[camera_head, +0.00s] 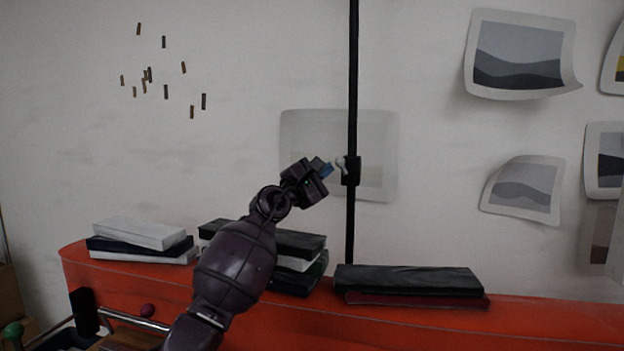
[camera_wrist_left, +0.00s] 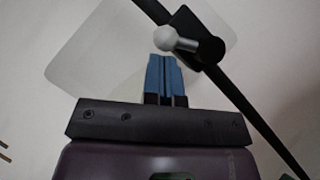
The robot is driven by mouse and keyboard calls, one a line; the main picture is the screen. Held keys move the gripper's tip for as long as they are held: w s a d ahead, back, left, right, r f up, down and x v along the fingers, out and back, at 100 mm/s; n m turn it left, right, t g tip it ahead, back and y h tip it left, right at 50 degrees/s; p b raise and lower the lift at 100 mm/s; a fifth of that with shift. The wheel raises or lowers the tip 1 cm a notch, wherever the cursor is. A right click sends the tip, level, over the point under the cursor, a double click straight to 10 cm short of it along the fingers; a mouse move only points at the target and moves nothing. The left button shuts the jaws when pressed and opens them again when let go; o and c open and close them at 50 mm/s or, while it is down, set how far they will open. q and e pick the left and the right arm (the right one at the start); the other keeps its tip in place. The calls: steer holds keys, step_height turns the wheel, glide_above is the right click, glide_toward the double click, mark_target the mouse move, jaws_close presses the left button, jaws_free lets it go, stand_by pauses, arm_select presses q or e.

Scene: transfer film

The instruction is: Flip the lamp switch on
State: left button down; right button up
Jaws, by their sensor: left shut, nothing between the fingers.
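The lamp switch is a small pale knob (camera_head: 341,164) on a short stem, set on a black box (camera_head: 351,171) on the thin black lamp pole (camera_head: 352,80). In the left wrist view the round white knob (camera_wrist_left: 165,39) stands just beyond the fingertips, with its stem running into the black box (camera_wrist_left: 208,48). My left gripper (camera_head: 328,169) is shut and empty, with blue fingertips close to the left of the knob. In the left wrist view the shut fingers (camera_wrist_left: 166,62) point at the knob; I cannot tell whether they touch it. My right gripper is not in view.
A red cabinet (camera_head: 560,322) runs along the wall below. Book stacks lie on it at left (camera_head: 140,236), behind my arm and right of the pole (camera_head: 410,280). Curled prints (camera_head: 515,55) hang on the wall. The space around the switch is clear.

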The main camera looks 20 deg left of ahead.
arm_select(q)
steer(key=shift+w+d, duration=0.1)
steer(key=shift+d, duration=0.1)
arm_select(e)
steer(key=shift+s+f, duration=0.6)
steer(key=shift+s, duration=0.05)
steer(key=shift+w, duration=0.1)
arm_select(q)
steer(key=shift+r+m, duration=0.2)
steer(key=shift+m, duration=0.2)
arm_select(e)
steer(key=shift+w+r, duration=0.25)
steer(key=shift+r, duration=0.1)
